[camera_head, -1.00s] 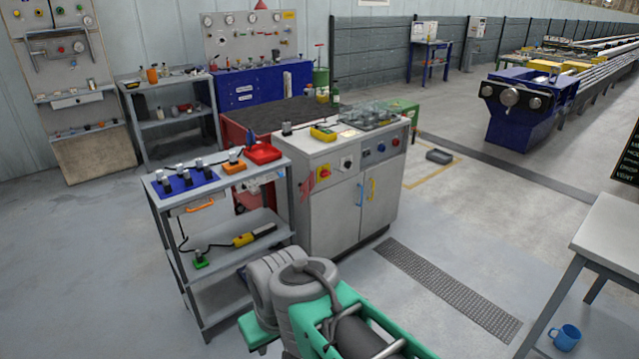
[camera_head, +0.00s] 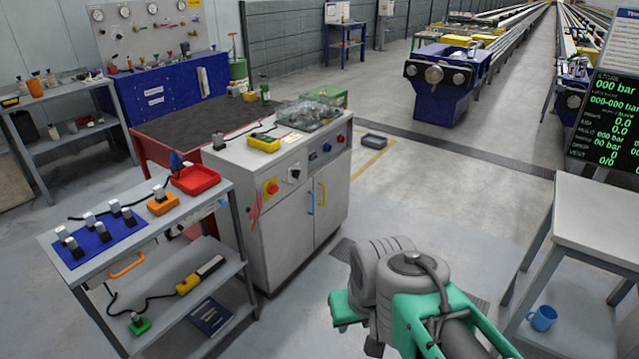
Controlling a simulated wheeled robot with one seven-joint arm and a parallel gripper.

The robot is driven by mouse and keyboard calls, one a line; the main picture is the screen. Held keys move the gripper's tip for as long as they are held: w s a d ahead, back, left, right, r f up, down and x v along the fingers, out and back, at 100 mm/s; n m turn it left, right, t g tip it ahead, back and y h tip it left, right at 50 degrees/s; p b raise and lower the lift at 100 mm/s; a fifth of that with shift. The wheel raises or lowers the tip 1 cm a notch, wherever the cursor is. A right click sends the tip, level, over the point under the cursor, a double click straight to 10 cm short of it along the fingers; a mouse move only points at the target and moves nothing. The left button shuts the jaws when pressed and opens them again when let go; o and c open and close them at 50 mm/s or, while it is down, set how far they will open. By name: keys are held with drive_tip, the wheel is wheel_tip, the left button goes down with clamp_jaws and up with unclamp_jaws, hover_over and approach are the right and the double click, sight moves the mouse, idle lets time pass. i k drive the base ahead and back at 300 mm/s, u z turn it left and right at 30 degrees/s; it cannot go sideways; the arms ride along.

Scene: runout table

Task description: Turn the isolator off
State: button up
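A grey cabinet (camera_head: 268,246) stands left of centre. On its front panel is a red rotary switch on a yellow plate (camera_head: 271,187), which looks like the isolator. Its handle angle is too small to read. Right of it is a dark knob on a white plate (camera_head: 294,174). Part of my own grey and green arm fills the lower right, to the right of and nearer than the cabinet. My gripper's fingers are not visible.
A grey trolley (camera_head: 75,266) with a red tray (camera_head: 195,180) and small fittings stands left of the cabinet. A white table (camera_head: 595,220) with a blue mug (camera_head: 542,318) on its lower shelf stands at right. Open floor lies between cabinet and table.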

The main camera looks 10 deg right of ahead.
sight(273, 189)
drive_tip(key=z, duration=0.1)
drive_tip(key=i, duration=1)
drive_tip(key=u, duration=0.35)
